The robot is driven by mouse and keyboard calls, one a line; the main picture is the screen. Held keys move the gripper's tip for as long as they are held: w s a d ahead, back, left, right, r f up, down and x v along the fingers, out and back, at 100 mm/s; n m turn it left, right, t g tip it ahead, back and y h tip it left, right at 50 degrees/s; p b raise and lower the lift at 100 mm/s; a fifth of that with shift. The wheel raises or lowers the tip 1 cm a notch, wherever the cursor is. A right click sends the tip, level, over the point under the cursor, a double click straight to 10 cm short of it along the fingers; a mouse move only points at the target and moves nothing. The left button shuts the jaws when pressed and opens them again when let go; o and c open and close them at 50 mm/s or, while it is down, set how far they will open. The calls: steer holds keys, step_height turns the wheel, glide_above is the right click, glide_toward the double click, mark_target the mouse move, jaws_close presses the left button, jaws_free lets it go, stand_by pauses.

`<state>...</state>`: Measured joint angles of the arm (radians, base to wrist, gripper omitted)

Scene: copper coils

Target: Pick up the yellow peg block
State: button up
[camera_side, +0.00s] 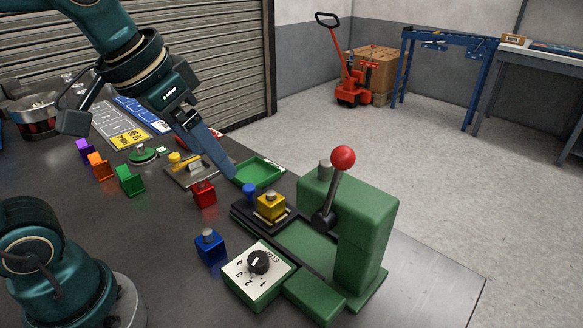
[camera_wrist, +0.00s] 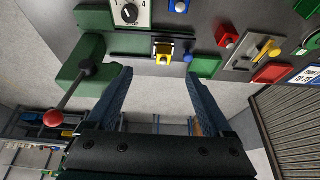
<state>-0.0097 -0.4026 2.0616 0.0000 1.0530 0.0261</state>
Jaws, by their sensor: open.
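The yellow peg block (camera_side: 271,206) is a small yellow cube with a metal peg on top. It sits upright on a dark plate in front of the green press. In the wrist view the yellow peg block (camera_wrist: 163,50) shows beyond the fingertips, roughly between their lines. My gripper (camera_side: 232,172) is above and behind the block in the side view, apart from it. In the wrist view my gripper (camera_wrist: 158,72) has its two blue fingers spread wide with nothing between them.
The green press (camera_side: 365,230) with its red-knobbed lever stands right of the block. A blue knob (camera_side: 249,190) is close on its left. A red peg block (camera_side: 204,194), a blue peg block (camera_side: 210,246), a dial box (camera_side: 258,277) and a green tray (camera_side: 262,172) are around it.

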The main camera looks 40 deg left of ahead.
steer(key=w+f+g, duration=0.1)
steer(key=w+g, duration=0.1)
steer(key=w, duration=0.4)
steer(key=g, duration=0.3)
glide_toward(271, 192)
step_height(271, 192, down, 6)
steer(key=shift+f, duration=2.8)
jaws_close()
